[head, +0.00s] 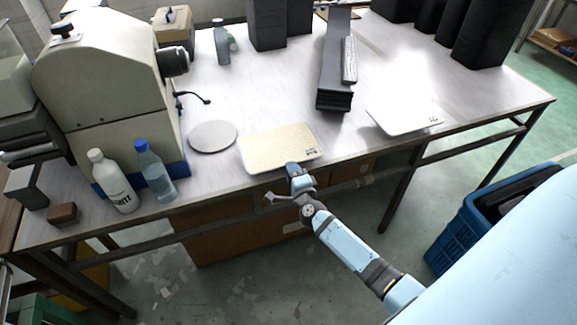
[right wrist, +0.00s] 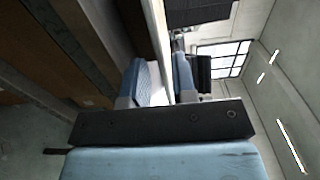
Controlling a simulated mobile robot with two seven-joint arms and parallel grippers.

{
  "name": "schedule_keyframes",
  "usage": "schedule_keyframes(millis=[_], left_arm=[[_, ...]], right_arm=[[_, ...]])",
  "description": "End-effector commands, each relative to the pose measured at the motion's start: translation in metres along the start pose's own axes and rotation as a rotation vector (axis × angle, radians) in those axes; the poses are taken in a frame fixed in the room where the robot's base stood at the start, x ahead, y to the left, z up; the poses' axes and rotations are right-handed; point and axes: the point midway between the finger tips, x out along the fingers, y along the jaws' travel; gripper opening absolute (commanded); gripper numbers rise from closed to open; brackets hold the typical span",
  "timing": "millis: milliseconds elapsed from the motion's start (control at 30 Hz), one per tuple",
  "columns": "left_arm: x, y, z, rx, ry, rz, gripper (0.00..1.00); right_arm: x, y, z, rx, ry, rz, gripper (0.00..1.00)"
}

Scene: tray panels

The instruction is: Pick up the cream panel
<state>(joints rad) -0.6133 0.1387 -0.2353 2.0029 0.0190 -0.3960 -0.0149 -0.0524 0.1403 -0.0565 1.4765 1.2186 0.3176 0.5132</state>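The cream panel (head: 275,144) is a flat, speckled, pale-yellow rectangle at the table's front edge, mid-picture in the head view. My right gripper (head: 293,170) is at its near edge, with one finger over the top. In the right wrist view, the panel shows edge-on as a thin pale strip (right wrist: 157,25) between the two fingers of my right gripper (right wrist: 166,82). The inner face of one finger shows, with a small gap to the strip. The lower finger is hidden in the head view. My left gripper is out of view.
A grey round disc (head: 213,136) lies left of the panel, and a white panel (head: 404,117) lies to the right. A white bottle (head: 112,182) and a blue-capped bottle (head: 155,174) stand by a large beige machine (head: 104,85). A dark stack (head: 334,70) lies behind.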

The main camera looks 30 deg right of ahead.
Motion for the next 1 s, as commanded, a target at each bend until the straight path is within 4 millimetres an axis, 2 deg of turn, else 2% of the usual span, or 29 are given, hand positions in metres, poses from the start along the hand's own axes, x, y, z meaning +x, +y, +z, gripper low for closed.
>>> schedule_keyframes(millis=[100, 233, 633, 667, 867, 1000], left_arm=[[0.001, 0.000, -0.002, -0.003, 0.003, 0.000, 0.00], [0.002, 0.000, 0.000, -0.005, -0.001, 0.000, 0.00], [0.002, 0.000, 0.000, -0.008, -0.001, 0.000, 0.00], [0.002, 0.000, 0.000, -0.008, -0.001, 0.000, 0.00], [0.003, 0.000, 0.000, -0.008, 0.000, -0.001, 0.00], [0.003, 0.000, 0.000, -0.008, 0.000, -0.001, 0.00]], right_arm=[[0.015, 0.000, 0.000, 0.000, 0.000, -0.001, 0.26], [0.025, 0.000, 0.000, -0.001, 0.001, -0.001, 0.26], [0.030, 0.000, 0.000, -0.001, 0.000, 0.000, 0.26], [0.030, 0.000, 0.000, -0.001, 0.000, 0.000, 0.24], [0.030, 0.000, 0.000, -0.001, 0.000, 0.000, 0.01], [0.030, 0.000, 0.000, -0.001, 0.000, 0.000, 0.00]])
